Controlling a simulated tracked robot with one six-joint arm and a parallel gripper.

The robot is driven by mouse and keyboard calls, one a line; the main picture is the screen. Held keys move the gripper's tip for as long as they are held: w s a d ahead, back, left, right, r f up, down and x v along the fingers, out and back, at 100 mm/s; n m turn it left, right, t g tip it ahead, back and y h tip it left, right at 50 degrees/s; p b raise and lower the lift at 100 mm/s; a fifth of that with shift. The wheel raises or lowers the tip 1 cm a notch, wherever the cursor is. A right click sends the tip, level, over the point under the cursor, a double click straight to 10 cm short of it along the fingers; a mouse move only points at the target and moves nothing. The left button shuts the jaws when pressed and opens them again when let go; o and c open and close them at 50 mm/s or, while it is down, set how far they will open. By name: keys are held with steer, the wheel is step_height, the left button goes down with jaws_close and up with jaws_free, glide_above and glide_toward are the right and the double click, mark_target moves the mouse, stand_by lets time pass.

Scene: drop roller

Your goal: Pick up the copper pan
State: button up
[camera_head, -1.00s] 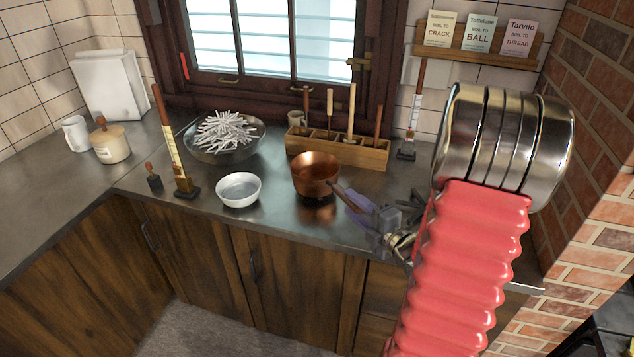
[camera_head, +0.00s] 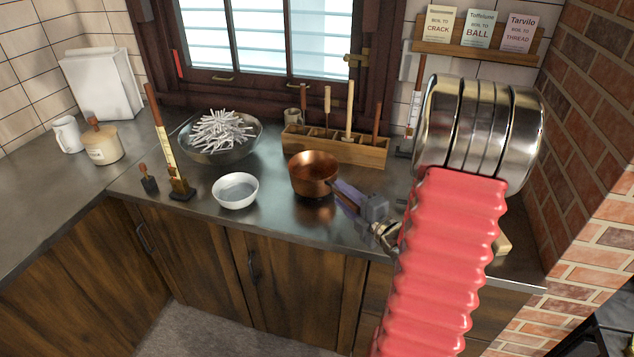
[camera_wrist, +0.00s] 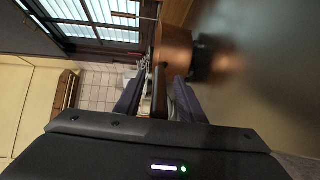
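The copper pan (camera_head: 316,168) stands upright on the dark counter (camera_head: 290,225), right of the white bowl. Its handle points right and toward me, to my gripper (camera_head: 349,197). In the wrist view the pan (camera_wrist: 174,42) is at the top middle. Its dark handle (camera_wrist: 160,88) runs down between the two purple fingers of my gripper (camera_wrist: 158,98). The fingers look apart, with a gap beside the handle. I cannot tell whether either finger touches it.
A white bowl (camera_head: 236,190) stands left of the pan. A metal bowl of white sticks (camera_head: 222,148) and a wooden utensil box (camera_head: 340,151) stand behind. A tall thermometer (camera_head: 168,150) stands at left. A brick wall (camera_head: 580,150) bounds the right.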

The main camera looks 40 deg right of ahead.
steer(key=shift+c, duration=0.2)
jaws_close()
stand_by(0.3)
stand_by(0.9)
